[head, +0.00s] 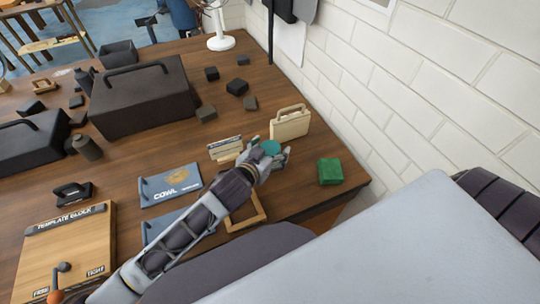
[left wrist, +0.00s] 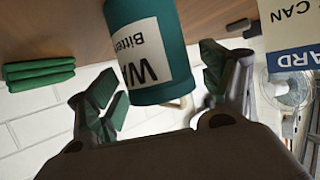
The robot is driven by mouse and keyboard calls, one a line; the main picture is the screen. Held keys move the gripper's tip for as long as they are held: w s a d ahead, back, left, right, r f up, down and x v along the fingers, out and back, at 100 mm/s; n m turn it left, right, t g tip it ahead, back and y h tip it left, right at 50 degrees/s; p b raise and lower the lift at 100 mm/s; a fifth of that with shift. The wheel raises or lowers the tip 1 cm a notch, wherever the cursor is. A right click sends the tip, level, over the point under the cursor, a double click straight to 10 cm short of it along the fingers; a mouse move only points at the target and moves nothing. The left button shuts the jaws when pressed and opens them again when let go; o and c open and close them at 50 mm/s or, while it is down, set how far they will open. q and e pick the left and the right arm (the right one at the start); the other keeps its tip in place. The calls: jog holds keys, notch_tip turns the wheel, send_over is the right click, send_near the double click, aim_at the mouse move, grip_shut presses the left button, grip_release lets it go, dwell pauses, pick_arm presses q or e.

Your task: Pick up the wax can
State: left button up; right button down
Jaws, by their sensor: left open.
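The wax can (left wrist: 150,50) is a teal can with a white label, seen large in the left wrist view. In the head view, only its round teal top (head: 270,147) shows clearly, and the hand hides the rest. My left gripper (head: 267,157) is at the can, near the right side of the wooden table. In the left wrist view, the left gripper (left wrist: 160,85) is open, with one finger on each side of the can. Gaps show between the fingers and the can. My right gripper is not in view.
A sign card (head: 225,146) stands just left of the can; a wooden case-shaped piece (head: 289,124) stands behind it. A blue cowl template (head: 170,185) lies left. A white brick wall closes the right side.

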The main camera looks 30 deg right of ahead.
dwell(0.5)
pick_arm(q)
jog(key=c, duration=1.3)
jog(key=shift+r, duration=0.1)
jog(key=shift+r, duration=5)
